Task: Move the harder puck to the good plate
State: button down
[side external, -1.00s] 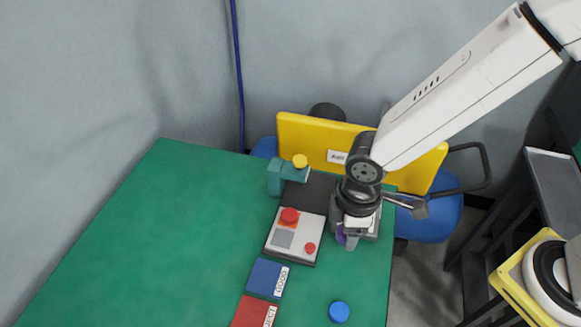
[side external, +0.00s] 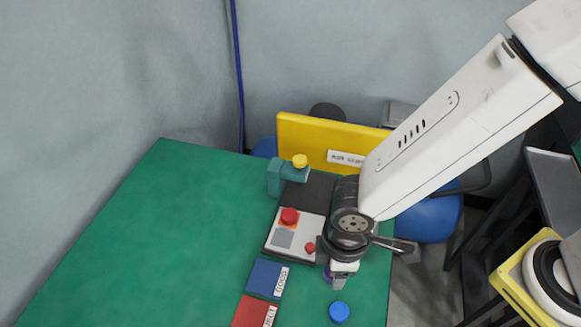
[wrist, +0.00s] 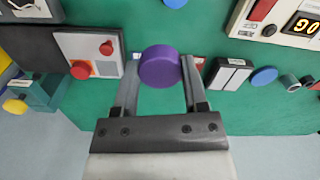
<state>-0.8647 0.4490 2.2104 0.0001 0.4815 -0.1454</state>
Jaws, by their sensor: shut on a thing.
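My gripper (wrist: 160,80) is shut on a purple puck (wrist: 160,66), held between its two fingertips in the wrist view. In the side view the purple puck (side external: 327,272) is mostly hidden behind my gripper (side external: 335,282). A blue puck (side external: 339,312) lies on the green table in front of my gripper. The good plate (side external: 265,278) is a blue square labelled GOOD, left of my gripper. A red plate (side external: 251,311) labelled REJECT adjoins it. The held puck is apart from both plates.
A grey box with red buttons (side external: 284,238) stands close left of my gripper. Behind it is a teal device with a yellow cap (side external: 300,161). A yellow sign board (side external: 310,140) stands at the back. The green table (side external: 150,240) is clear at left.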

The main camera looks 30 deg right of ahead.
jog(key=w+a+f, duration=0.4)
jog(key=w+a, duration=0.2)
jog(key=w, duration=0.1)
send_over(266, 277)
jog(key=s+d, duration=0.1)
notch_tip(266, 277, down, 4)
jog(key=shift+f, duration=0.2)
jog(key=shift+w+a+f, duration=0.25)
jog(key=shift+w+f, duration=0.05)
jog(key=shift+f, duration=0.2)
jog(key=shift+f, duration=0.1)
jog(key=shift+w+a+f, duration=0.15)
jog(key=shift+w+f, duration=0.05)
jog(key=shift+f, duration=1.5)
jog(key=shift+f, duration=0.1)
jog(key=shift+c, duration=0.6)
grip_release()
